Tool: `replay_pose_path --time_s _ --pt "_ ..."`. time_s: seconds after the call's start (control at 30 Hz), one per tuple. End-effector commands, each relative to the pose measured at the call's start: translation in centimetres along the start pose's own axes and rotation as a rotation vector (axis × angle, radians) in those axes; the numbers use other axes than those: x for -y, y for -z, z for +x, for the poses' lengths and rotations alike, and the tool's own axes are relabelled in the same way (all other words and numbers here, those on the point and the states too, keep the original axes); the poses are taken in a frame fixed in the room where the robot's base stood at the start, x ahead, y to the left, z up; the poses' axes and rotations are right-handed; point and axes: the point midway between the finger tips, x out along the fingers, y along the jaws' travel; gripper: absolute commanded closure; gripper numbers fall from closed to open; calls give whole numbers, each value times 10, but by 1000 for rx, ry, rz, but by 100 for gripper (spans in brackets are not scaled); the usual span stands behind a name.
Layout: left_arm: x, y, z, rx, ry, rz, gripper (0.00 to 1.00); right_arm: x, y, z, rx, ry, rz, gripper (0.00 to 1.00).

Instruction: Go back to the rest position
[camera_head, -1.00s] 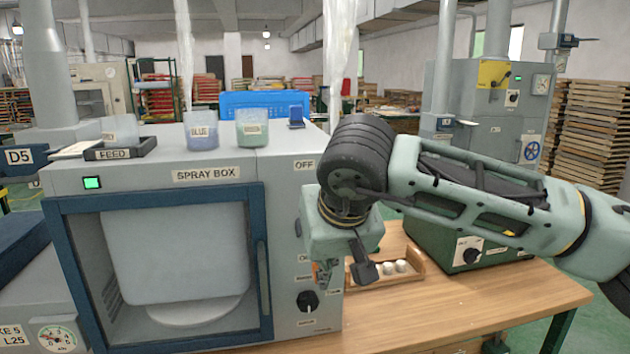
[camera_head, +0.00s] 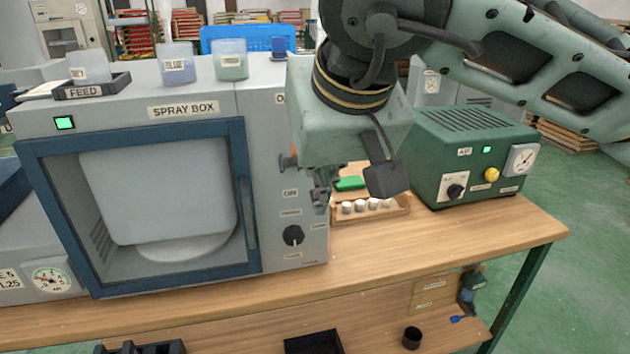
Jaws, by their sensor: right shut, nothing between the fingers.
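My right gripper (camera_head: 322,198) hangs below its pale green wrist housing, pointing down. Its dark fingers are together with nothing between them. It is in front of the right side of the spray box (camera_head: 291,195), close to its ON and OFF panel; whether it touches the panel cannot be told. The black selector knob (camera_head: 293,236) is just below the fingers. My right arm comes in from the upper right and hides part of the background. My left gripper is not in view.
A wooden rack (camera_head: 400,207) with several white pieces stands right of the gripper, near a green control unit (camera_head: 480,150). Blue and green cups (camera_head: 178,64) stand on the spray box. The front right of the wooden table (camera_head: 450,245) is clear. A lower shelf holds dark items.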

Motion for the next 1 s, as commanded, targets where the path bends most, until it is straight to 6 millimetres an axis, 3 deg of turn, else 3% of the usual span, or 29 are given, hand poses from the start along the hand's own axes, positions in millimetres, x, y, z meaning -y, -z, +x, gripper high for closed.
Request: replay_pose_path --time_s 0.47,0.57,0.67,0.77,0.9,1.0 --pt "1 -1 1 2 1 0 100 0 -5 -8 1 2 2 100" --pt "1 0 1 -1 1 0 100 11 -11 -2 25 52 13 100" --pt "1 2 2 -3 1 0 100 45 -30 11 101 209 60 100" --pt "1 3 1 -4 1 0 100 100 -61 15 246 470 170 100" --pt "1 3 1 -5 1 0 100 169 -94 -20 530 864 411 100" --pt "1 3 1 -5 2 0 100 194 -97 -60 763 1115 618 100"
